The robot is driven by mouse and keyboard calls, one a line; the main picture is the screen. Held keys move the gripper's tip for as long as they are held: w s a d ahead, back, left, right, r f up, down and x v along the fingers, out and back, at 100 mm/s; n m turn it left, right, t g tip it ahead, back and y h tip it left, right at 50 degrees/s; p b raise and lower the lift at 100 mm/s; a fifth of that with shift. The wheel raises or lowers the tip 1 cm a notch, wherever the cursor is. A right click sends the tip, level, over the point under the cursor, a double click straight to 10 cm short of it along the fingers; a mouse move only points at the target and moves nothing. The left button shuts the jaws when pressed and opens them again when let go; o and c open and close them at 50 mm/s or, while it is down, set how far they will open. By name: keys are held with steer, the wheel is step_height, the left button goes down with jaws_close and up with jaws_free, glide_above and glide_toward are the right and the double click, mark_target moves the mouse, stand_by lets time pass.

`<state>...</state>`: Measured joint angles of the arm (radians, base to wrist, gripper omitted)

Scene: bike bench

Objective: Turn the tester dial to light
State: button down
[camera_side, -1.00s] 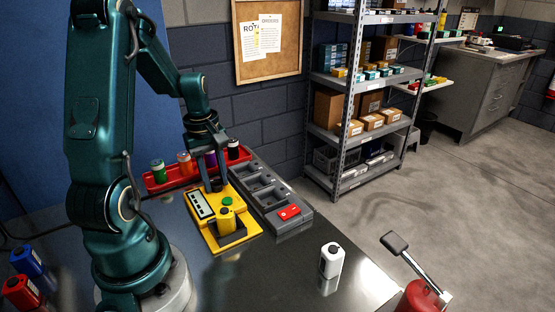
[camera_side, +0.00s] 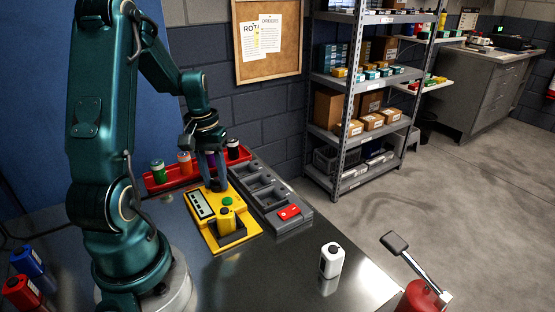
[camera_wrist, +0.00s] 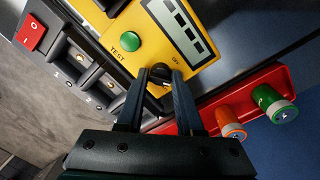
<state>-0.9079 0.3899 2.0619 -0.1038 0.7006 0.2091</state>
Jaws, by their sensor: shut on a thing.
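The yellow tester (camera_side: 222,228) lies on the dark bench in the side view, with a display strip, a green TEST button (camera_wrist: 130,41) and a black dial (camera_wrist: 161,74). The word OFF is printed beside the dial in the wrist view. A yellow piece (camera_side: 226,219) with a dark top stands in the tester's front recess. My gripper (camera_wrist: 160,82) points down at the tester's back end and is shut on the dial, one finger on each side. A light marking shows on the dial; the fingers partly hide the dial, and its exact setting is hard to read.
A grey tray (camera_side: 266,193) with compartments and a red switch (camera_side: 289,212) lies right of the tester. A red rack (camera_side: 160,185) with several capped cylinders stands behind it. A white bottle (camera_side: 331,260) stands at the front right. Bare bench lies between the bottle and tester.

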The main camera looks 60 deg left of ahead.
mark_target(215, 181)
steer(key=shift+s+m, duration=0.15)
steer(key=shift+m, duration=0.15)
steer(key=c, duration=0.6)
jaws_free()
steer(key=shift+r, duration=0.2)
steer(key=shift+a+r, duration=0.15)
steer(key=shift+r, duration=2.2)
